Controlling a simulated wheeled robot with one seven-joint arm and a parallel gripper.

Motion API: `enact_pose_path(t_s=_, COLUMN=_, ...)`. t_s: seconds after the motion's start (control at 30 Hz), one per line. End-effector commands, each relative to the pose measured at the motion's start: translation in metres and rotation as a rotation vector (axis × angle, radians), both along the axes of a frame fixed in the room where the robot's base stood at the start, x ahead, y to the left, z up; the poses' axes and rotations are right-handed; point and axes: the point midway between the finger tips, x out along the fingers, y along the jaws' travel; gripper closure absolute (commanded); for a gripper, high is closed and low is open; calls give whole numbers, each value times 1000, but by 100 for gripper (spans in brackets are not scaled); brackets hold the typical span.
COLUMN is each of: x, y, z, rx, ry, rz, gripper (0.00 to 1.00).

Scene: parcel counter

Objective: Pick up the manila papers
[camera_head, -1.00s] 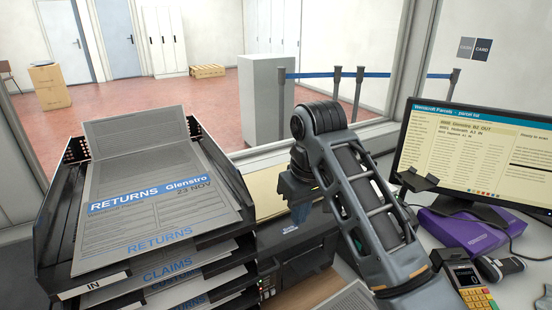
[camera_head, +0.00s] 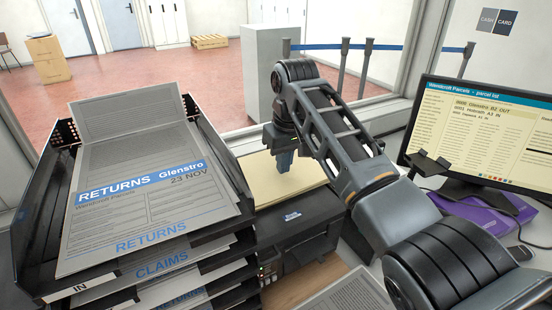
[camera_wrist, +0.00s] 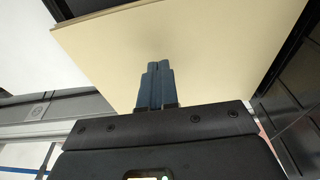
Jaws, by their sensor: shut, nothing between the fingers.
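The manila papers (camera_head: 262,178) lie as a flat pale-yellow stack on top of the black printer-like machine, just right of the paper trays. They also fill much of the wrist view (camera_wrist: 205,45). My gripper (camera_head: 284,168) points down over the stack, its blue fingers together and empty. In the wrist view the shut fingertips (camera_wrist: 159,66) show against the manila surface. I cannot tell whether they touch it. My arm hides part of the stack's right side in the head view.
A black tray stack (camera_head: 40,230) with grey papers labelled RETURNS (camera_head: 150,185) stands close on the left. The black machine (camera_head: 300,235) is under the manila papers. A monitor (camera_head: 480,140) and a purple box (camera_head: 480,212) are on the right. A window is behind.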

Motion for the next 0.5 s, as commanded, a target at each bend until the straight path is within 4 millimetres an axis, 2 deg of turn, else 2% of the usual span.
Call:
enact_pose_path(t_s=0.3, x=25, y=18, z=1, rx=0, ry=0, rz=0, gripper=100)
enact_pose_path(t_s=0.5, x=30, y=20, z=-5, rx=-2, ry=3, rz=-1, gripper=100)
